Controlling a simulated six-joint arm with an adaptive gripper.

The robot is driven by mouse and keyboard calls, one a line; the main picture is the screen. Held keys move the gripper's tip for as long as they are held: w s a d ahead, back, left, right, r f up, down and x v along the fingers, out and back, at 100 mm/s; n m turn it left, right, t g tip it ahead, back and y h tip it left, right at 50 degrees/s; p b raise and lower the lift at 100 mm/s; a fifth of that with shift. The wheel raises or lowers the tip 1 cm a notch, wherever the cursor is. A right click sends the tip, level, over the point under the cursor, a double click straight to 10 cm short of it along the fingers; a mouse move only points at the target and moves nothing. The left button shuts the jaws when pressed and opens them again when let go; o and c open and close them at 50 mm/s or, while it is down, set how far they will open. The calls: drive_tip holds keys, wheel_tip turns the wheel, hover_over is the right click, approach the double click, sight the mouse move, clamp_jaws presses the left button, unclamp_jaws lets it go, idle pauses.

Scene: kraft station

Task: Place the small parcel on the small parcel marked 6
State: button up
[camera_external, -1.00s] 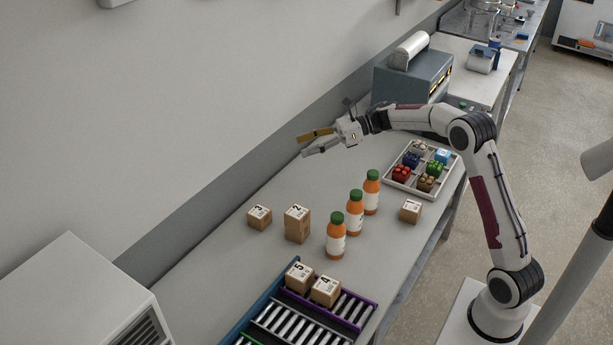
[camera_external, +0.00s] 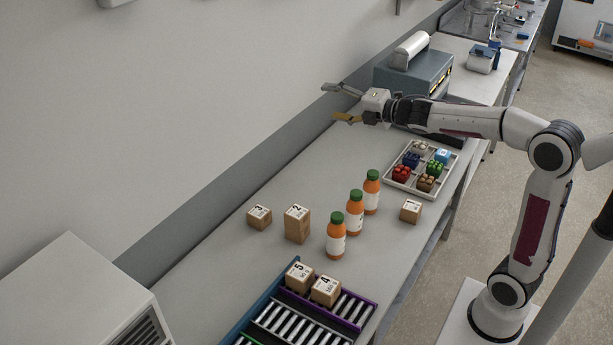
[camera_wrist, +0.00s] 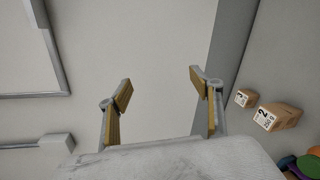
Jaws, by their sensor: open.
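A small parcel (camera_external: 410,211) stands alone on the table right of the bottles; its mark is too small to read. A parcel marked 3 (camera_external: 259,217) and a taller parcel marked 2 (camera_external: 297,224) stand left of the bottles. Parcels marked 5 (camera_external: 299,277) and 4 (camera_external: 325,290) sit on the roller rack. I cannot read a 6 on any parcel. My gripper (camera_external: 332,102) is open and empty, raised near the wall, away from all parcels. In the wrist view my gripper (camera_wrist: 160,78) faces the wall, with parcels 3 (camera_wrist: 245,97) and 2 (camera_wrist: 277,117) at the right.
Several orange bottles with green caps (camera_external: 355,209) stand mid-table between the parcels. A divided tray (camera_external: 398,178) of coloured blocks lies behind the lone parcel. The roller rack (camera_external: 350,312) is at the front, a grey machine (camera_external: 412,75) at the back. The table's left stretch is clear.

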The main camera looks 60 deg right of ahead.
drive_tip(key=s+a+f+m+g, duration=0.3)
drive_tip(key=s+f+m, duration=0.3)
drive_tip(key=s, duration=0.7)
drive_tip(key=s+a+f+m+g, duration=0.3)
drive_tip(key=s+f+m, duration=0.4)
drive_tip(key=s, duration=0.6)
drive_tip(key=s+a+f+m+g+y, duration=0.1)
drive_tip(key=s+a+f+m+g, duration=0.3)
drive_tip(key=s, duration=0.9)
wheel_tip(320, 180, down, 4)
drive_tip(key=a+m, duration=0.1)
drive_tip(key=m, duration=0.2)
drive_tip(key=shift+s+a, duration=0.15)
drive_tip(key=shift+a, duration=0.15)
